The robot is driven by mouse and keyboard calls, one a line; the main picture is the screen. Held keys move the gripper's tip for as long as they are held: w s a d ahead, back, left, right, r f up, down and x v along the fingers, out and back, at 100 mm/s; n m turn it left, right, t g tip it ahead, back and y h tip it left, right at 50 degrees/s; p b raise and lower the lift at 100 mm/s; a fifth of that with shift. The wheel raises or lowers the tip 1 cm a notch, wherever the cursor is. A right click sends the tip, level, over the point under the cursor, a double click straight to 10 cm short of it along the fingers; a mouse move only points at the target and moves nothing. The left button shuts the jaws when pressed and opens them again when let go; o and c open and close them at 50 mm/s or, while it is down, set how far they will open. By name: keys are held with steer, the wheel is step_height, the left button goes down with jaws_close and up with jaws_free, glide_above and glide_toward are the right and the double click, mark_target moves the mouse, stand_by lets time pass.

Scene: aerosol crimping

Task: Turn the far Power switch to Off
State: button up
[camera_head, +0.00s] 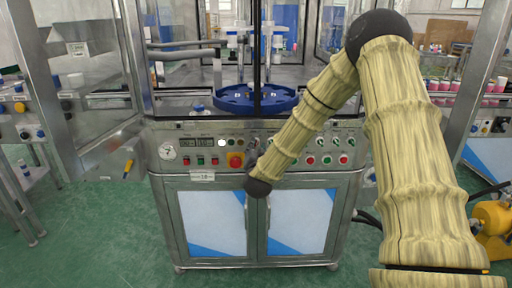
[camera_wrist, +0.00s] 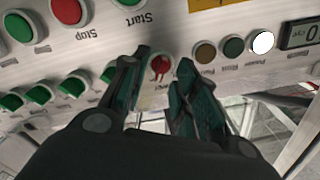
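In the wrist view, which shows the panel upside down, a red rotary switch (camera_wrist: 160,66) sits on the metal panel between my fingertips. It appears to be the Power switch; the lettering beside it is too small and covered to read. My gripper (camera_wrist: 163,60) is open, with one dark green finger on each side of the switch. I cannot tell whether the fingers touch it. In the head view my gripper (camera_head: 253,147) is at the middle of the machine's front panel and hides the switch.
A lit white lamp (camera_wrist: 263,43) and two dark lamps sit beside the switch. A row of green switches (camera_wrist: 75,84) lies on the other side. A red emergency button (camera_head: 235,160) is close to my gripper. A blue turntable (camera_head: 243,100) stands behind glass above.

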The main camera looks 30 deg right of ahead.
steer(key=shift+x, duration=0.85)
jaws_close()
steer(key=shift+r+n, duration=0.1)
steer(key=shift+n, duration=0.2)
steer(key=shift+n+p, duration=2.3)
steer(key=shift+n, duration=3.3)
